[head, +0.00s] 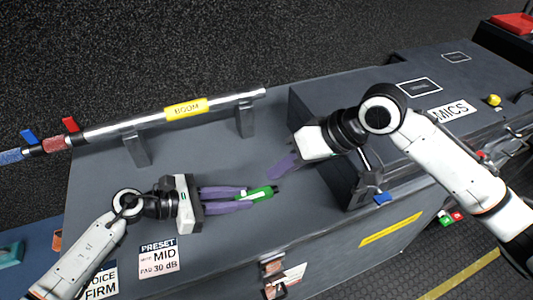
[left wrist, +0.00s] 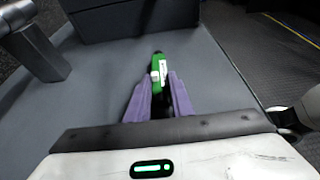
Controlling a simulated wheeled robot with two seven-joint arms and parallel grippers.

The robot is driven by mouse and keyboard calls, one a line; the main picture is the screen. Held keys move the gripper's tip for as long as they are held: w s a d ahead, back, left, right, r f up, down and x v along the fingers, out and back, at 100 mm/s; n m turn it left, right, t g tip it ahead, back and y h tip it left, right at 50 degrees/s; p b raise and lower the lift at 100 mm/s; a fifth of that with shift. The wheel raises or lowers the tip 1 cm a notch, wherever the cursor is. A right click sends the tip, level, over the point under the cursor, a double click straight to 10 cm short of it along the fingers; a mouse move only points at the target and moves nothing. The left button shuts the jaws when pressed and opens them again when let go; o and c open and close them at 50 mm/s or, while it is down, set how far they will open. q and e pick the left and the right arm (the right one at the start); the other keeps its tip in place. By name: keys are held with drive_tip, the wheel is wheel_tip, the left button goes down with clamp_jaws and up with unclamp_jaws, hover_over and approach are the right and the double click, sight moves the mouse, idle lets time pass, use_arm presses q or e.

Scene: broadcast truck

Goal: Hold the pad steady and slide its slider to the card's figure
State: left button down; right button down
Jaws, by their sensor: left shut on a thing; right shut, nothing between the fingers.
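The pad (head: 258,193) is a small green cylinder with dark ends, lying low over the grey case top. My left gripper (head: 247,198) is shut on it, with one purple finger along each side. In the left wrist view the pad (left wrist: 155,64) shows a white marked patch on its side; the slider's setting is too small to read. The card (head: 159,260) reads PRESET, MID, PAD 30 dB and sits at the case's front left. My right gripper (head: 280,167) is shut and empty, above the case top, up and to the right of the pad, apart from it.
A silver boom pole (head: 180,115) with a yellow BOOM label rests on brackets at the back. A raised dark case (head: 330,100) and a MICS label (head: 452,110) are at right. Case top around the pad is clear.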

use_arm(q)
drive_tip(key=c, duration=1.5)
unclamp_jaws()
